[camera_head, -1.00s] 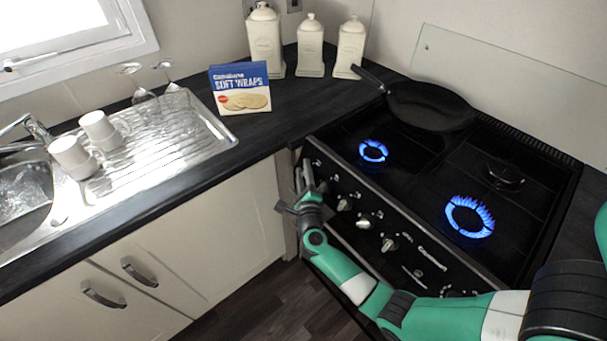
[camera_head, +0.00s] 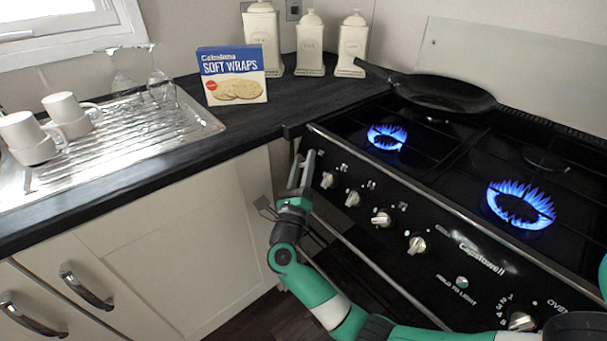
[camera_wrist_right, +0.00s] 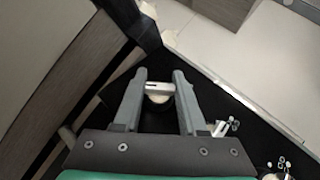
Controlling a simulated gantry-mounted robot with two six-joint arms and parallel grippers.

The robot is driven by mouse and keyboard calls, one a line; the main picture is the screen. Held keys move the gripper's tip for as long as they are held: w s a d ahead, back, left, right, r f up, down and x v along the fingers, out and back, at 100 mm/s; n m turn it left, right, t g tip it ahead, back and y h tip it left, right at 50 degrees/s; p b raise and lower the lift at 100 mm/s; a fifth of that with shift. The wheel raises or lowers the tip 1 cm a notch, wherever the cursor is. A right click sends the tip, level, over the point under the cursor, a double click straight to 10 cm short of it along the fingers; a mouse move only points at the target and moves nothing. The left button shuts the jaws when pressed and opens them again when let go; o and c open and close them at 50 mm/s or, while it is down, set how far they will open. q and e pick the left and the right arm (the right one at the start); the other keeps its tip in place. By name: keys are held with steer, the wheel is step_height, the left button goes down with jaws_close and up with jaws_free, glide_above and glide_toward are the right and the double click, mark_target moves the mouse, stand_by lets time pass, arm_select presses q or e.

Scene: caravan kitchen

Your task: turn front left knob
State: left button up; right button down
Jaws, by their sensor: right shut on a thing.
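The black stove (camera_head: 465,235) has a row of silver knobs along its front panel. My right gripper (camera_head: 303,166) is at the left end of that row, to the left of a visible knob (camera_head: 327,180). In the right wrist view, my right gripper's two fingers (camera_wrist_right: 158,84) are shut on a pale, silvery knob (camera_wrist_right: 158,91) between their tips. In the head view the fingers hide this held knob. Other knobs (camera_wrist_right: 222,128) lie to the right in the wrist view. My left gripper is not in view.
Blue flames burn at the left burner (camera_head: 387,137) and the right burner (camera_head: 520,203). A wraps box (camera_head: 232,76) and canisters (camera_head: 310,45) stand on the counter. A rail runs below the knobs.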

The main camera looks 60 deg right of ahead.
stand_by(0.4)
steer(key=shift+c, duration=2.3)
jaws_free()
steer(key=v, duration=1.1)
steer(key=shift+a, duration=0.3)
steer(key=shift+f, duration=0.1)
